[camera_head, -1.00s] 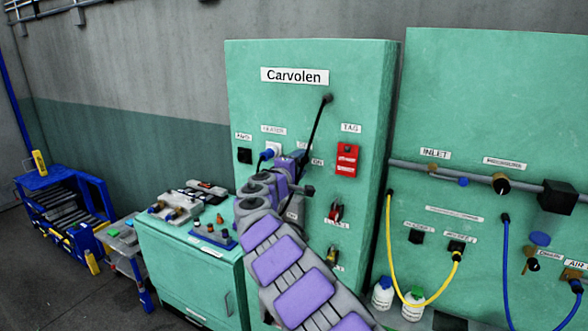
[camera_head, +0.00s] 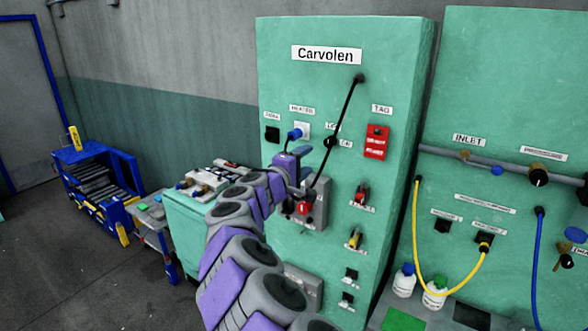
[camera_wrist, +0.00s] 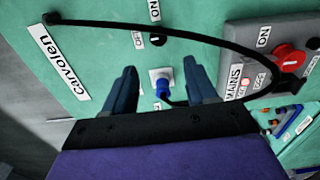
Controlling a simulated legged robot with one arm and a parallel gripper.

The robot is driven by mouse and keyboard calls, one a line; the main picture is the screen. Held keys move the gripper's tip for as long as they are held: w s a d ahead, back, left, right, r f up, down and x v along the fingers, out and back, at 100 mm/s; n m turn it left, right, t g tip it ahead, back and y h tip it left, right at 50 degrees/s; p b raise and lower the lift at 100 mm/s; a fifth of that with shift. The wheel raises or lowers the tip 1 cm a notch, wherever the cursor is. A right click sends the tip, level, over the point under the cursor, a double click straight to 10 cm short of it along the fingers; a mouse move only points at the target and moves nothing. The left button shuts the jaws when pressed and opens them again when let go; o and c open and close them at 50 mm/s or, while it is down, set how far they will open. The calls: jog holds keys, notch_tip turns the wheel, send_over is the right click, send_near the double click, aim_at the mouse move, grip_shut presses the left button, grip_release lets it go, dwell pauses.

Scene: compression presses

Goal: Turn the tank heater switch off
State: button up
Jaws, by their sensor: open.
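The green Carvolen cabinet (camera_head: 400,90) faces me. Under its HEATER label (camera_head: 302,109) is a white plate (camera_head: 303,127) with a blue fitting (camera_head: 294,134) sticking out. In the wrist view the blue fitting (camera_wrist: 162,88) and white plate (camera_wrist: 155,74) lie between my spread fingers. My gripper (camera_head: 297,153) is open and empty, just below the fitting in the head view; contact cannot be told. Its fingers also frame the fitting in the wrist view (camera_wrist: 161,71). A black knob (camera_wrist: 157,40) with ON labels is beyond. No label reading "tank heater" is legible.
A black cable (camera_head: 345,112) loops from the cabinet past my gripper. A grey MAINS box with a red knob (camera_wrist: 289,58) is close on the right. The red TAG holder (camera_head: 376,142) is farther right.

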jog(key=shift+v, duration=2.2)
jog(key=s+d+r+m+g+h+b, duration=0.1)
jog(key=s+d+m+g, duration=0.25)
jog(key=d, duration=0.35)
jog(key=s+d+m+g+h+b, duration=0.1)
jog(key=s+d+m+g+h, duration=0.1)
jog(key=s+d, duration=0.4)
jog(key=s+d+f+m+g+y+b, duration=0.1)
jog(key=s+d+f+m+g+y, duration=0.15)
jog(key=s+d+f, duration=0.45)
jog(key=s+d+f+m+g+y+b, duration=0.1)
jog(key=s+d+f+m+g, duration=0.25)
jog(key=s, duration=0.55)
jog(key=s+a+f+g+y+b, duration=0.1)
jog(key=s+a+f+y, duration=0.2)
jog(key=s, duration=0.5)
jog(key=s+a+f+g+y+b, duration=0.1)
jog(key=s+a+f+g+y, duration=0.1)
jog(key=s+a+f, duration=0.4)
jog(key=s+a+f+g+y+b, duration=0.1)
jog(key=s+a+f+g+y, duration=0.1)
jog(key=s+a+f+y, duration=0.2)
jog(key=shift+s+a+f+y, duration=0.45)
jog(key=shift+s+f, duration=1.35)
jog(key=shift+s, duration=2.25)
jog(key=shift+n, duration=0.25)
